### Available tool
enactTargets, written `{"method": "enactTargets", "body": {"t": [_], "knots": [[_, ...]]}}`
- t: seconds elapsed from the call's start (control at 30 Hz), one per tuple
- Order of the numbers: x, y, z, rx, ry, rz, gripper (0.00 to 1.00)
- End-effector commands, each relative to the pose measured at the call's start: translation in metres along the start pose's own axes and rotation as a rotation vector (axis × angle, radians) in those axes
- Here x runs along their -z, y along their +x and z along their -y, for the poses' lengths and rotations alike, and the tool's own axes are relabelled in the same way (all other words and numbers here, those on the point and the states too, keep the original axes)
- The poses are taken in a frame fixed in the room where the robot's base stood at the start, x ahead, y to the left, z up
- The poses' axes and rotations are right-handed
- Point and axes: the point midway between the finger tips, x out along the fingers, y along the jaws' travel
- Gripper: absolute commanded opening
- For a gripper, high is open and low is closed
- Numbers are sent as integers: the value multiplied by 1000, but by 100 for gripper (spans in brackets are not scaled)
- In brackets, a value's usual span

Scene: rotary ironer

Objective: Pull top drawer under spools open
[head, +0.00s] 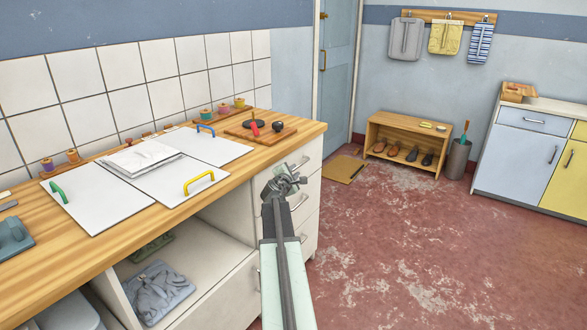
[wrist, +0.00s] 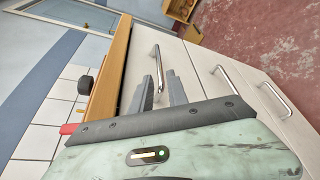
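The top drawer (head: 312,160) is a white front just below the wooden counter at its right end, and it looks shut. Its silver bar handle (head: 299,163) also shows in the wrist view (wrist: 158,66), just beyond my fingers. Spools (head: 222,109) stand on a small wooden rack at the back of the counter above. My gripper (head: 287,180) is in front of the drawer stack. In the wrist view my gripper's two grey fingers (wrist: 161,92) are apart with a gap between them, and the handle lies ahead, near that gap. Contact with the handle cannot be told.
Lower drawers with handles (wrist: 230,80) sit below the top one. The counter (head: 310,128) holds white panels, a folded cloth (head: 140,158) and a board with a red-handled tool (head: 255,129). Open shelves lie left of the drawers. The red floor (head: 430,240) to the right is clear.

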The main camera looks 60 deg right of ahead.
Motion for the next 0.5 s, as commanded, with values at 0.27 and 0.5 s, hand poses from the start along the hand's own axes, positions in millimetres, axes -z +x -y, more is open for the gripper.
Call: {"method": "enactTargets", "body": {"t": [0.27, 0.5], "knots": [[4, 52, 0, -1, 0, -2, 20], [4, 70, -2, -2, -1, -3, 20]]}}
